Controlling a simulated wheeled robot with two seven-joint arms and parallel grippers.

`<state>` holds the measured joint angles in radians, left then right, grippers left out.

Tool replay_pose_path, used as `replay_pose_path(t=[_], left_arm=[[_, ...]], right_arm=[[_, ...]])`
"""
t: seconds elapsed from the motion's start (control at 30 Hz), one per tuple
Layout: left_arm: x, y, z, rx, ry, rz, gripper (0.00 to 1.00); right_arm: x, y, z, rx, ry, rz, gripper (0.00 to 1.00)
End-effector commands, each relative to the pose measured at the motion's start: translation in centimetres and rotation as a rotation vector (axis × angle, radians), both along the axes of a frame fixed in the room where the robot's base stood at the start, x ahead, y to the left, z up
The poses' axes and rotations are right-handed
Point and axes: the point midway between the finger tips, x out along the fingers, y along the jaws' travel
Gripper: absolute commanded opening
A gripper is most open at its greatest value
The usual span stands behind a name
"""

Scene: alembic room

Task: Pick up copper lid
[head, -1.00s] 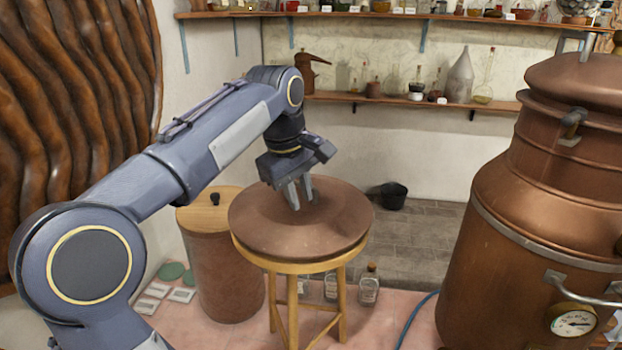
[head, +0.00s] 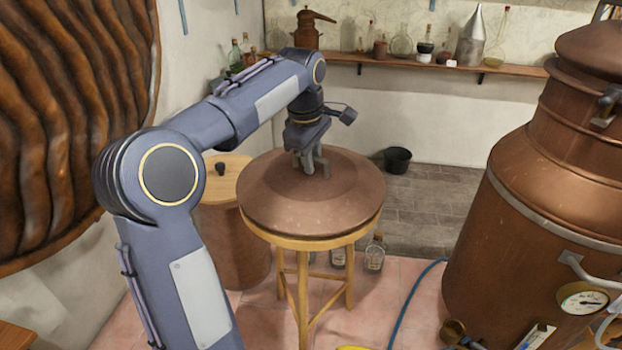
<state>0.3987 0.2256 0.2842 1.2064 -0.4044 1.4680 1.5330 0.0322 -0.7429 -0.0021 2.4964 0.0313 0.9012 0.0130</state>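The copper lid (head: 270,205) is a wide, round, shallow dome. It lies on a wooden stool (head: 302,262) in the middle of the head view. My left gripper (head: 316,169) points down at the top of the lid, with its fingertips at or very near the lid's raised centre. The fingers look close together, but I cannot tell whether they hold anything. The lid's centre is partly hidden by the gripper. My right gripper is not in view.
A large copper still (head: 545,190) with a gauge stands at the right. A barrel with a wooden top (head: 232,172) is behind the stool's left side. A black bucket (head: 397,160), floor bottles (head: 375,252) and a blue hose (head: 412,298) are near. A shelf (head: 400,62) holds glassware.

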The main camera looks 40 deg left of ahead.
Motion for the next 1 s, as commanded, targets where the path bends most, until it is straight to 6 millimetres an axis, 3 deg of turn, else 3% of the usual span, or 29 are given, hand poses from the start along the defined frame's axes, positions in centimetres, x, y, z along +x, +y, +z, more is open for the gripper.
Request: replay_pose_path(t=[0.17, 0.33, 1.0], left_arm=[[0.00, 0.00, -0.06, 0.000, 0.000, 0.000, 0.20], [0.00, 0.00, -0.04, 0.000, 0.000, 0.000, 0.00], [0.00, -0.01, 0.00, 0.000, 0.000, 0.000, 0.00]], right_arm=[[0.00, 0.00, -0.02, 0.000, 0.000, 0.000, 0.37], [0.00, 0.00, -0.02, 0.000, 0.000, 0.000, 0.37], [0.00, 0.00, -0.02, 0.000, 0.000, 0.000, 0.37]])
